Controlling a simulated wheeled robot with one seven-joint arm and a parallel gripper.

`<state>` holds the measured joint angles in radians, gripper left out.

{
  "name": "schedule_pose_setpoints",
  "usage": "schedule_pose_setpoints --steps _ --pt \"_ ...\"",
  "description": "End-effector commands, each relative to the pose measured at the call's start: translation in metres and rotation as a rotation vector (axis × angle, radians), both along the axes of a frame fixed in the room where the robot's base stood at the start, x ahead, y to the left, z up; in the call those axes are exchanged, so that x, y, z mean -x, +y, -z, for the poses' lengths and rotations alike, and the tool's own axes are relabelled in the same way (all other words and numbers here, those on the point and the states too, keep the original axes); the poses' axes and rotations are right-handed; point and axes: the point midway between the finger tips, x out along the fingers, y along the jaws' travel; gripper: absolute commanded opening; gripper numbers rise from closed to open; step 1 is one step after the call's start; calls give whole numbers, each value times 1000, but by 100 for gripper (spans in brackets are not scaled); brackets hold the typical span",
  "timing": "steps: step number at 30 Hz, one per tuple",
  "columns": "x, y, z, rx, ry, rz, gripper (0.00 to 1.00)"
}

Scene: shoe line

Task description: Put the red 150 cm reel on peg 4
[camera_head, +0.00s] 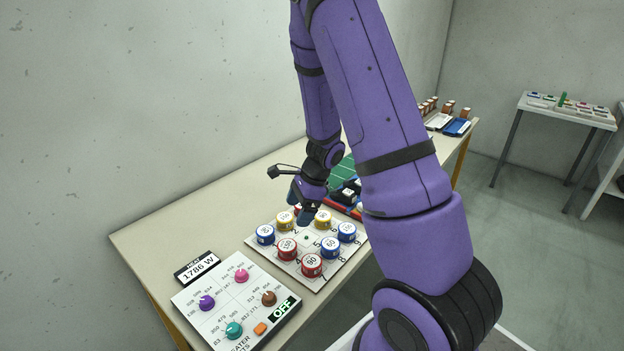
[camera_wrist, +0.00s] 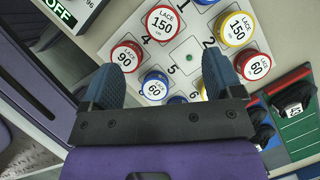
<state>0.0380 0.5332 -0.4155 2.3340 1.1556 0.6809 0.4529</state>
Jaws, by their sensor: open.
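The red 150 reel (camera_wrist: 163,22) sits on the white pegboard (camera_head: 258,249), its label up. The printed 4 is just beside its rim, so it appears to be on peg 4. It also shows in the head view (camera_head: 287,248), at the board's left side. My gripper (camera_head: 302,213) is above the far part of the board, open and empty. In the wrist view its two fingers (camera_wrist: 158,88) are apart, with the red 150 reel beyond their tips and to the left. The middle peg (camera_wrist: 189,57), by the 5, is bare.
Close to the red 150 reel stand a red 90 reel (camera_wrist: 125,58), a blue 60 reel (camera_wrist: 156,86) and a yellow 150 reel (camera_wrist: 235,28). A heater panel (camera_head: 222,289) with knobs lies left of the board. Bare tabletop (camera_head: 200,225) lies behind the panel.

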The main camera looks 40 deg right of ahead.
Motion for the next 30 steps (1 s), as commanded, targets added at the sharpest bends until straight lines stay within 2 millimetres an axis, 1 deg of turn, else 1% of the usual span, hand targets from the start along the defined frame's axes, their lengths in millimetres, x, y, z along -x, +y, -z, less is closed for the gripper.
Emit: schedule_pose_setpoints --steps 1,2,4,7,12,14,18,21,27,30 --pt "-1 6 -14 -3 -26 -40 86" --pt "-1 10 -22 -6 -42 -71 86" --pt "1 22 -44 -8 -87 -159 86" --pt "7 38 -78 -1 -155 -297 86" --pt "25 61 -132 32 -264 -534 86" --pt "33 69 -149 52 -302 -616 86" --pt "55 83 -187 111 -383 -808 86" --pt "74 91 -211 165 -435 -943 86" --pt "114 102 -252 306 -521 -1204 86" --pt "135 105 -269 393 -551 -1327 86"
